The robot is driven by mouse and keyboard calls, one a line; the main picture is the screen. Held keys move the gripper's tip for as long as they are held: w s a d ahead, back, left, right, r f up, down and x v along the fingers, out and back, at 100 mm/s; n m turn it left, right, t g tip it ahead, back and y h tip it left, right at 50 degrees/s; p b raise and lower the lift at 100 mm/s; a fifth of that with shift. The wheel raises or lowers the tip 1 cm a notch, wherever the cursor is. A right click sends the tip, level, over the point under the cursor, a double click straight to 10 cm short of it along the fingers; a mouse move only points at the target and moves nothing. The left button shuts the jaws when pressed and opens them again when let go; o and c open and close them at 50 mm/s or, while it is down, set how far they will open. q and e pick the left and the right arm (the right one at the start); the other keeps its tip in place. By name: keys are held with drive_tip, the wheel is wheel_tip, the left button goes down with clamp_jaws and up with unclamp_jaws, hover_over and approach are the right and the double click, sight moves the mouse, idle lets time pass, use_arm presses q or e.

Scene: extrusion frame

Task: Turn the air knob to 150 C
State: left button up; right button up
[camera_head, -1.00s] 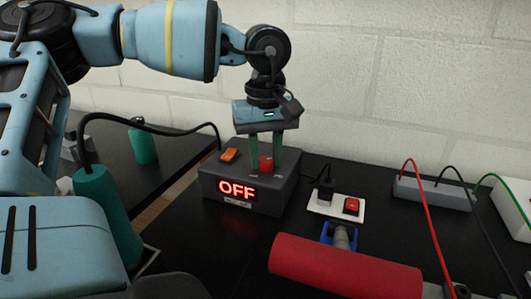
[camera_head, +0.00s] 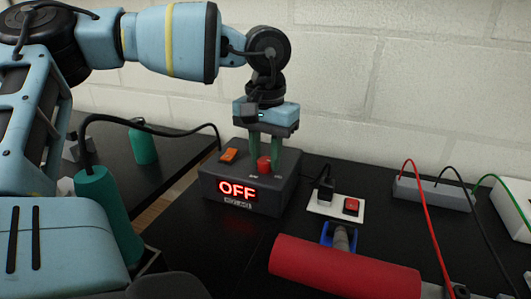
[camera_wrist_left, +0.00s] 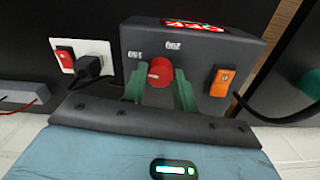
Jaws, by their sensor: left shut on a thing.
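A dark grey control box (camera_head: 215,190) stands on the black bench, its front display (camera_head: 237,189) showing OFF in red. A red knob (camera_head: 264,163) sits on its top; it also shows in the left wrist view (camera_wrist_left: 160,72). Small white labels (camera_wrist_left: 172,45) are printed by the knob, upside down and hard to read there. An orange switch (camera_head: 228,155) is on the same top face. My left gripper (camera_head: 265,160) points down from above, its two green fingers shut on the knob from both sides. The knob's pointer direction is unclear. My right gripper is out of view.
A white socket plate (camera_head: 336,208) with a black plug and red switch lies right of the box. A red cylinder (camera_head: 345,270) lies in front. A grey block with cables (camera_head: 432,193) is further right. A green bottle-like thing (camera_head: 143,147) stands behind left.

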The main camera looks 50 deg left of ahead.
sight(265, 160)
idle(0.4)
use_arm(q)
drive_tip(key=o, duration=1)
drive_tip(key=shift+c, duration=0.2)
drive_tip(key=shift+r, duration=0.1)
wheel_tip(265, 160, up, 8)
drive_tip(key=shift+f, duration=0.15)
drive_tip(key=shift+s+f, duration=0.1)
